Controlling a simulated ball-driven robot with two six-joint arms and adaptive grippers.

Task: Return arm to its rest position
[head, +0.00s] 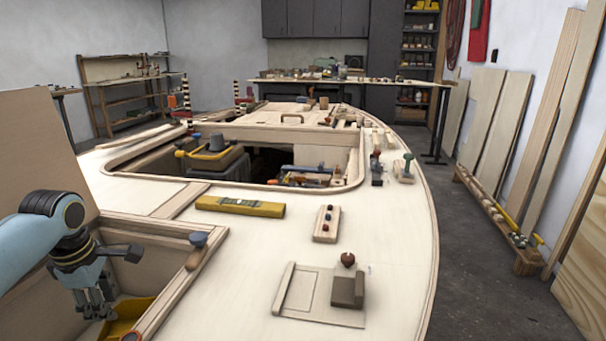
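My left arm, pale blue with dark joints, comes in from the left edge. My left gripper (95,312) points down into an open compartment at the front left of the plywood hull (390,255). A yellow tray or scoop (128,318) lies low in that compartment, just right of the fingertips. The fingers are small and dark and overlap in this view, so I cannot make out their gap or anything held between them. Whether they touch the yellow thing is not clear. My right gripper is not in view.
The compartment rim holds a blue-knobbed tool (197,247). On the deck are a yellow level (240,206), a small block with knobs (327,223) and a sanding block (347,290). A larger opening with a toolbox (212,163) lies behind. A plywood panel (38,150) stands at left.

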